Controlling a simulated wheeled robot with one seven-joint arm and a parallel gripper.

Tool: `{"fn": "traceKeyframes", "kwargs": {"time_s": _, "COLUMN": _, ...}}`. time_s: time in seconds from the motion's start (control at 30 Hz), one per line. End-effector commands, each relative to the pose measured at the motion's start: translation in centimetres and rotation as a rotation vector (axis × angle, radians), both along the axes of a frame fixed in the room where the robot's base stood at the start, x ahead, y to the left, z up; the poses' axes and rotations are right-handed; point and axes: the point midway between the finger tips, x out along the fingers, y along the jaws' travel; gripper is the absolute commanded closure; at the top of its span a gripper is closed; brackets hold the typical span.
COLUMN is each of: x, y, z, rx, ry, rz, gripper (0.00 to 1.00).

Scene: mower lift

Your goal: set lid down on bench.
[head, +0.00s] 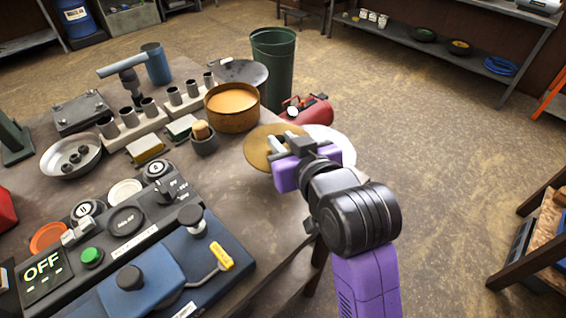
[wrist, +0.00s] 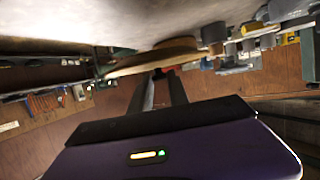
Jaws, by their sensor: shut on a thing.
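The lid is a tan-gold disc (head: 260,140) at the right edge of the bench in the head view. My gripper (head: 282,147) is shut on its near right side. In the wrist view the lid (wrist: 190,52) shows nearly edge-on at the fingertips (wrist: 160,74). The bench (head: 258,212) is grey-brown, with its right edge close to the lid. I cannot tell whether the lid touches the bench top. An open brown pot (head: 231,122) with orange contents stands just behind and left of the lid.
A small cup with a tan knob (head: 204,140) stands left of the lid. Bare bench top lies nearer, right of the blue control box (head: 165,275). A green bin (head: 273,65), a red tank (head: 310,110) and a pale disc (head: 335,140) lie beyond the bench edge.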

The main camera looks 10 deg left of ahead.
Motion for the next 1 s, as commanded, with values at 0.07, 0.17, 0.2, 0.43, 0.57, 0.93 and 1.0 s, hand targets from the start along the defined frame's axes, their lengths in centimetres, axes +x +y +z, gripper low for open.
{"fn": "traceKeyframes", "kwargs": {"time_s": 0.07, "x": 0.0, "y": 0.0, "z": -1.0, "rx": -0.001, "ry": 0.001, "rz": 0.000, "gripper": 1.00}}
{"fn": "traceKeyframes", "kwargs": {"time_s": 0.17, "x": 0.0, "y": 0.0, "z": -1.6, "rx": 0.000, "ry": 0.000, "rz": 0.000, "gripper": 1.00}}
{"fn": "traceKeyframes", "kwargs": {"time_s": 0.2, "x": 0.0, "y": 0.0, "z": -1.9, "rx": 0.000, "ry": 0.000, "rz": 0.000, "gripper": 1.00}}
{"fn": "traceKeyframes", "kwargs": {"time_s": 0.43, "x": 0.0, "y": 0.0, "z": -5.1, "rx": 0.000, "ry": 0.002, "rz": 0.000, "gripper": 1.00}}
{"fn": "traceKeyframes", "kwargs": {"time_s": 0.57, "x": 0.0, "y": 0.0, "z": -5.8, "rx": 0.000, "ry": 0.000, "rz": 0.000, "gripper": 1.00}}
{"fn": "traceKeyframes", "kwargs": {"time_s": 0.93, "x": 0.0, "y": 0.0, "z": -6.2, "rx": 0.000, "ry": 0.000, "rz": 0.000, "gripper": 1.00}}
{"fn": "traceKeyframes", "kwargs": {"time_s": 1.0, "x": 0.0, "y": 0.0, "z": -6.1, "rx": 0.000, "ry": 0.000, "rz": 0.000, "gripper": 0.67}}
